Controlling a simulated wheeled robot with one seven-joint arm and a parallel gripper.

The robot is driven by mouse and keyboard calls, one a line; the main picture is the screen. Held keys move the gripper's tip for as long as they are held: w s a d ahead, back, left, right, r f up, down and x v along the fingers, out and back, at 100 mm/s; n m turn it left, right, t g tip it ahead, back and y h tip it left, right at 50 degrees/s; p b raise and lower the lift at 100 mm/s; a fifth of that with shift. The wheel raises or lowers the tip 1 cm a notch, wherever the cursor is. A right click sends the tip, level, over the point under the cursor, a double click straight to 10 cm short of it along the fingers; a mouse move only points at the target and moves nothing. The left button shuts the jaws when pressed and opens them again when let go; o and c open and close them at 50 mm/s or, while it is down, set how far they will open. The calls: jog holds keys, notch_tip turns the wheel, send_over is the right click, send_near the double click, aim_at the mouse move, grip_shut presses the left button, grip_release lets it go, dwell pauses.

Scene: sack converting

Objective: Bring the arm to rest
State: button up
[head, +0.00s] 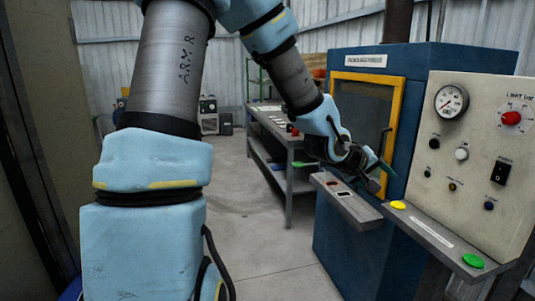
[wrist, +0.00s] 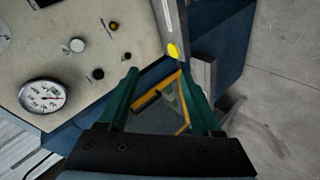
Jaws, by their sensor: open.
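My arm (head: 165,160) fills the left and top of the head view. It bends over and reaches toward the blue machine (head: 420,65). My gripper (head: 378,175) is in front of the machine's yellow-framed window (head: 355,110), just above a narrow ledge. In the wrist view my gripper (wrist: 160,95) shows two dark green fingers spread apart with nothing between them. The yellow frame (wrist: 184,90) and dark window show beyond the fingers. I cannot tell whether the fingertips touch the machine.
The machine's control panel (head: 475,150) has a gauge (head: 451,101), a red knob (head: 510,118) and switches. Yellow (head: 398,205) and green (head: 473,261) buttons sit on the front ledge (head: 425,232). A grey workbench (head: 268,130) stands behind. The floor (head: 250,240) between arm and machine is clear.

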jog(key=w+a+f+y, duration=0.1)
jog(key=a+f+y, duration=0.1)
jog(key=a, duration=0.4)
jog(key=w+a+f+y, duration=0.1)
jog(key=a+f+y, duration=0.2)
jog(key=a, duration=0.3)
jog(key=s+a+g+y, duration=0.2)
jog(key=s+a, duration=0.3)
jog(key=a, duration=0.6)
jog(key=s+a+m+g+y, duration=0.1)
jog(key=s+a, duration=0.4)
jog(key=a, duration=0.6)
jog(key=shift+a+f+g+y, duration=0.4)
jog(key=shift+y, duration=0.4)
jog(key=shift+c, duration=0.3)
